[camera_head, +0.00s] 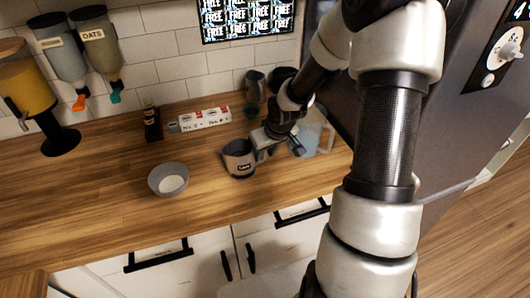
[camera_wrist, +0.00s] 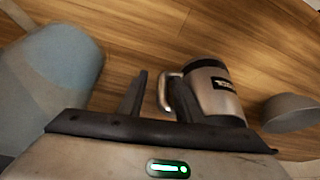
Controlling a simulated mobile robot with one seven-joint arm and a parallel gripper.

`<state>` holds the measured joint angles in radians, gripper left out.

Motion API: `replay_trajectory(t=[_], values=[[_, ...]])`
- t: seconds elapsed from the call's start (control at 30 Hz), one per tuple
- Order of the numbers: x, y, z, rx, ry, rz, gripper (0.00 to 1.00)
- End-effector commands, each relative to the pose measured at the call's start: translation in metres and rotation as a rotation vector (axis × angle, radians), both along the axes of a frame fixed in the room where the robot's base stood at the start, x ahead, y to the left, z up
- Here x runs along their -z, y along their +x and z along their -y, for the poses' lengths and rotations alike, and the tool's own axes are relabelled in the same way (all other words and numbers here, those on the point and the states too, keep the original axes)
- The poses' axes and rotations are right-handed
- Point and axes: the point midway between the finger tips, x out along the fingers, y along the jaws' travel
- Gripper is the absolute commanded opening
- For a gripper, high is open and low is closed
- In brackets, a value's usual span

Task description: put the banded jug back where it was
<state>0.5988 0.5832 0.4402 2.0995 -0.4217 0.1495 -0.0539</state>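The banded jug (camera_head: 239,160) is grey with a dark band and a small label. It appears upright on the wooden counter, left of my gripper (camera_head: 264,146). In the wrist view the jug (camera_wrist: 214,90) is just right of my fingers (camera_wrist: 158,95), with its pale handle (camera_wrist: 164,92) towards them. The fingers are apart, and the handle shows in the gap between them. A space shows between the left finger and the handle; contact on the right finger cannot be made out.
A grey bowl (camera_head: 168,180) stands left of the jug. A translucent bluish pitcher (camera_head: 304,143) is close on the right. Behind are a white carton (camera_head: 205,119), a dark bottle (camera_head: 152,122) and a grey pitcher (camera_head: 255,86). The counter's front left is clear.

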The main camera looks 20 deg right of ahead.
Motion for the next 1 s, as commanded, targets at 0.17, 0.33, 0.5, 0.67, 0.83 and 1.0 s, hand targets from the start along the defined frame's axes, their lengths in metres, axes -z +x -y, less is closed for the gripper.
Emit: replay_trajectory(t=[0.17, 0.33, 0.5, 0.67, 0.83, 1.0], values=[[0.0, 0.0, 0.0, 0.0, 0.0, 0.0, 0.31], [-0.008, -0.001, 0.001, 0.001, 0.0, 0.001, 0.31], [-0.036, -0.012, 0.004, 0.003, -0.002, 0.002, 0.31], [-0.071, -0.026, 0.007, 0.003, -0.002, 0.003, 0.31], [-0.098, -0.038, 0.009, 0.003, -0.001, 0.0, 0.31], [-0.112, -0.045, 0.01, 0.001, -0.001, 0.0, 0.31]])
